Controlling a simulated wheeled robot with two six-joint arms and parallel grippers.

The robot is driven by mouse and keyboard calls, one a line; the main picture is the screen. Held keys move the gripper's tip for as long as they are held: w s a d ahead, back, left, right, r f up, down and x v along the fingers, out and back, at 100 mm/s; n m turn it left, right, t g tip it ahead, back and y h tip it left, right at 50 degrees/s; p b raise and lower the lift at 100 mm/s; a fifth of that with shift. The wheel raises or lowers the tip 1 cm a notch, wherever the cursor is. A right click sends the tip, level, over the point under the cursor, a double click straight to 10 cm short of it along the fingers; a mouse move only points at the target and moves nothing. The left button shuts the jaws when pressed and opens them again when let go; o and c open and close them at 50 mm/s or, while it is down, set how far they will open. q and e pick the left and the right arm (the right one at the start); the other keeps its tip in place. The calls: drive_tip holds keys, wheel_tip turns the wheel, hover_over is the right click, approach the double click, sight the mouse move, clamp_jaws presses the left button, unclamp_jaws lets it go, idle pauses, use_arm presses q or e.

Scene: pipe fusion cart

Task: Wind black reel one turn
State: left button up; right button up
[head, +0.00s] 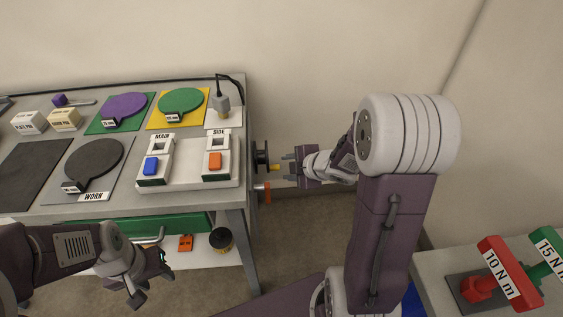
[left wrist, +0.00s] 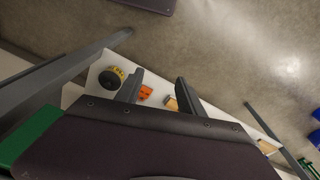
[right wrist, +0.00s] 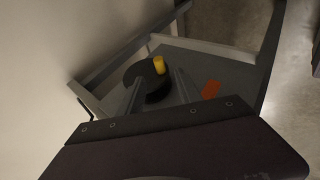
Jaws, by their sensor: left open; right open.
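The black reel (head: 261,157) is mounted on the right end of the cart, with a yellow handle (head: 275,168) sticking out to the right. My right gripper (head: 287,168) is open and faces the handle from the right, apparently with a small gap. In the right wrist view the black reel (right wrist: 137,73) and yellow handle (right wrist: 159,65) lie just past the fingertips (right wrist: 155,82), partly hidden by the fingers. My left gripper (head: 150,283) is open and empty in front of the cart; its fingers also show in the left wrist view (left wrist: 159,80).
An orange-handled part (head: 267,192) sits just below the black reel. The cart top (head: 120,207) carries paddles, MAIN and SIDE switches and boxes. A green drawer (head: 185,224) is below. Red (head: 508,272) and green torque tools stand at the right. The floor beside the cart is clear.

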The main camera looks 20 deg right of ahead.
drive_tip(key=shift+v, duration=0.75)
